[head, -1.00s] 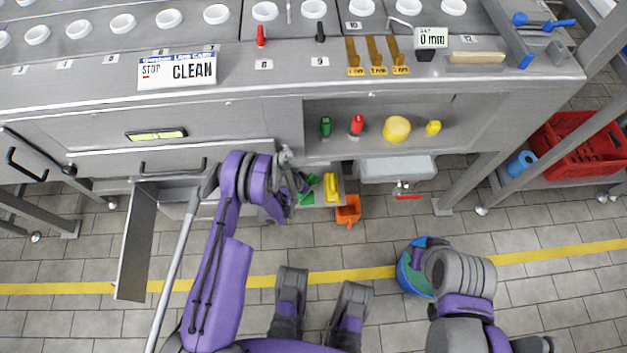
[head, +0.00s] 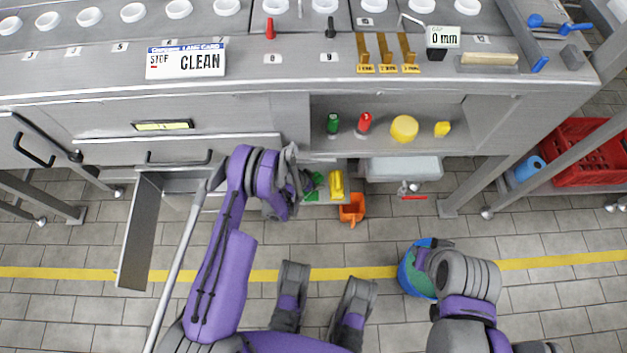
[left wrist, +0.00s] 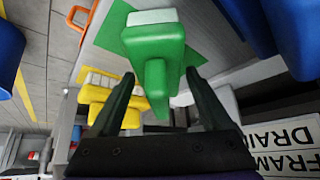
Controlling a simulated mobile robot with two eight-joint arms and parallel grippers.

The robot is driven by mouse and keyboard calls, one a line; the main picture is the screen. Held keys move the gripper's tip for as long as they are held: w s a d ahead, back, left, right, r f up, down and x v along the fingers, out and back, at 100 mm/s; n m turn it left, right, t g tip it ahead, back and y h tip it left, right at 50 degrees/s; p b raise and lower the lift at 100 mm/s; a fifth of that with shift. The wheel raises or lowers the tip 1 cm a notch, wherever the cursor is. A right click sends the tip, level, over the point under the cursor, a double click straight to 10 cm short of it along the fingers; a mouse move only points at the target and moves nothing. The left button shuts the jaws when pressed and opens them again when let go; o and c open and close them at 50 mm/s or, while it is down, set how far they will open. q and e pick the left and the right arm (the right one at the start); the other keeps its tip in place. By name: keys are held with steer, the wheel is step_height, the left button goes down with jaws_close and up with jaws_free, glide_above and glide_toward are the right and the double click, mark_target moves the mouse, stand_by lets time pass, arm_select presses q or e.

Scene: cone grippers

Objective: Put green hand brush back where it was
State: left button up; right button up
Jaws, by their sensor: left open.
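The green hand brush (left wrist: 152,45) lies on a green patch (left wrist: 190,62) in the left wrist view, its handle pointing toward my left gripper (left wrist: 163,98). The gripper is open, with one finger on each side of the handle end; I cannot tell whether either finger touches it. In the head view my left gripper (head: 304,184) is at the small shelf below the bench and hides most of the brush; only bits of green (head: 317,180) show. A yellow hand brush (head: 337,184) lies beside it and also shows in the left wrist view (left wrist: 108,95). My right gripper (head: 428,250) is above the blue bucket, its fingers unclear.
An orange scoop (head: 352,208) hangs right of the shelf. A grey sink (head: 404,168) with a tap is farther right. The blue bucket (head: 409,284) stands on the floor. An open metal door (head: 140,232) is at the left. Red crates (head: 585,153) are at the far right.

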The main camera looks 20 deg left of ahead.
arm_select(q)
steer(key=p+v, duration=0.1)
steer(key=v, duration=1)
steer(key=shift+w+p, duration=0.1)
steer(key=shift+p, duration=0.2)
steer(key=shift+s+a+r, duration=0.1)
steer(key=shift+s+r, duration=0.2)
steer(key=shift+r, duration=0.15)
